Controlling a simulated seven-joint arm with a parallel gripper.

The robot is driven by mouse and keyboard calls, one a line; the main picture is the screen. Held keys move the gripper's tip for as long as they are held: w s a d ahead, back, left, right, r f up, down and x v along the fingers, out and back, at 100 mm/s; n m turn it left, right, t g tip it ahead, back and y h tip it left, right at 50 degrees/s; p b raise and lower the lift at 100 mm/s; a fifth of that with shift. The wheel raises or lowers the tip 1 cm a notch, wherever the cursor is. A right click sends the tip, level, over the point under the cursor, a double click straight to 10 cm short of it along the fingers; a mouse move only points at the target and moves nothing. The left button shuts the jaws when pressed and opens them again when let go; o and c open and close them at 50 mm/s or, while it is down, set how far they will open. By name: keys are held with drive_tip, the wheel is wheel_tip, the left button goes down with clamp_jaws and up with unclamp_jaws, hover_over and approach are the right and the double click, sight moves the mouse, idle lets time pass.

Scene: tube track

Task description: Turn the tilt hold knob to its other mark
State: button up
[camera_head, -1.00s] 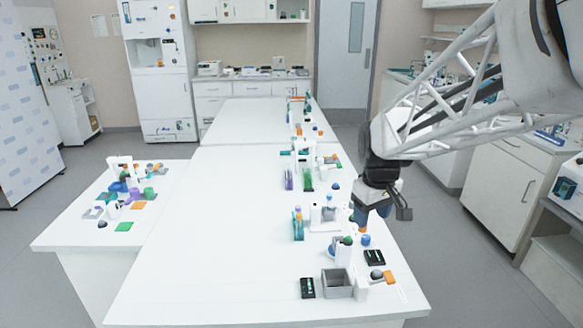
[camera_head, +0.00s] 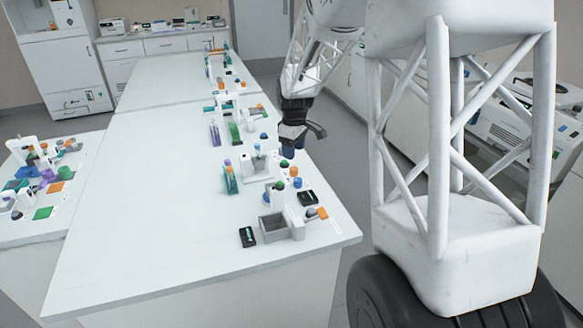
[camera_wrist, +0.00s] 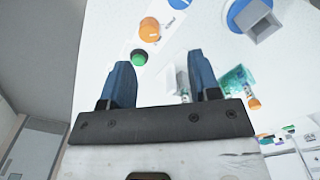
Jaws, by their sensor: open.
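My gripper (camera_head: 289,149) hangs over the right edge of the long white table (camera_head: 150,225), beside its small devices. In the wrist view my gripper (camera_wrist: 158,62) has its two blue fingers wide apart, with nothing held. Past the fingertips are an orange knob (camera_wrist: 150,29) beside a printed strip, a green knob (camera_wrist: 139,57) and a large blue disc (camera_wrist: 240,12) with a grey block on it. The print is too small to read, so I cannot tell which part is the tilt hold knob. The fingers touch none of these in view.
A grey open box (camera_head: 272,228) and a black panel (camera_head: 247,237) stand near the table's front end. Another black panel (camera_head: 308,198) and an orange part (camera_head: 322,213) lie to their right. Several devices line the table's right side. The table's left part is clear.

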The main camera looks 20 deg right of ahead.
sight(294, 168)
drive_tip(key=shift+w+d+f, duration=0.2)
drive_tip(key=shift+w+f, duration=0.25)
drive_tip(key=shift+w, duration=0.1)
drive_tip(key=shift+w+d+f, duration=0.2)
drive_tip(key=shift+w+f, duration=0.25)
drive_tip(key=shift+w, duration=0.05)
drive_tip(key=shift+f, duration=3.9)
drive_tip(key=c, duration=0.9)
